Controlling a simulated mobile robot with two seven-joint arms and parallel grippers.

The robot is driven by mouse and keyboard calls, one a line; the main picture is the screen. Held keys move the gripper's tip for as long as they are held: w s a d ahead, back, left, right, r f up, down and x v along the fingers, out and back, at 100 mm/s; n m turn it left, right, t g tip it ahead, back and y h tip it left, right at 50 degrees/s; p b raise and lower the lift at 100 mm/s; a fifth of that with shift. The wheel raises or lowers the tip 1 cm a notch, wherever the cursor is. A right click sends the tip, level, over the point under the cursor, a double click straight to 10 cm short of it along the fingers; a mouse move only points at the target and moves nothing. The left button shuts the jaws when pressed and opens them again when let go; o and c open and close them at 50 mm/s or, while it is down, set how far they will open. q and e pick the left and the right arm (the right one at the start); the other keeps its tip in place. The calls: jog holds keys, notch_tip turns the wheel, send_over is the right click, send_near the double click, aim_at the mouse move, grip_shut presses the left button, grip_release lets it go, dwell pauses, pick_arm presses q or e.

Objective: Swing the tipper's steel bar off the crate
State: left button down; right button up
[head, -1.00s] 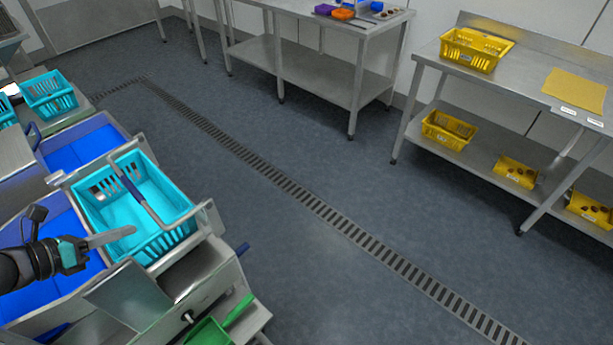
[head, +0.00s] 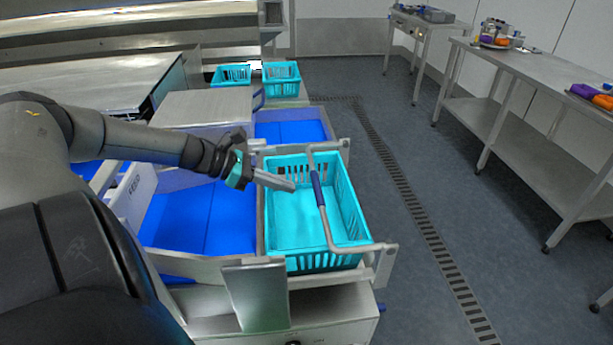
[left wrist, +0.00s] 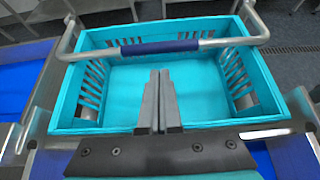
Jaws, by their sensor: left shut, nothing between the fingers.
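The cyan crate (head: 296,213) sits empty in the steel tipper frame (head: 372,262). The tipper's steel bar (head: 327,226) with a dark blue grip (head: 318,190) lies across the top of the crate, right of its middle. In the left wrist view the crate (left wrist: 100,104) fills the middle and the bar's blue grip (left wrist: 160,47) crosses its far part. My left gripper (head: 291,187) is shut and empty over the crate's left side, left of the grip and apart from it. It also shows in the left wrist view (left wrist: 160,76), short of the bar. My right gripper is not in view.
A blue-lined chute (head: 200,222) lies left of the crate. A steel plate (head: 256,296) stands at its front. Two more cyan crates (head: 281,78) stand behind. Steel tables (head: 540,70) are at the right, with open floor between.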

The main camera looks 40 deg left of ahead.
pick_arm(q)
jog(key=b+x, duration=0.4)
jog(key=x, duration=0.2)
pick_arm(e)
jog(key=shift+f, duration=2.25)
pick_arm(q)
jog(key=shift+a, duration=0.1)
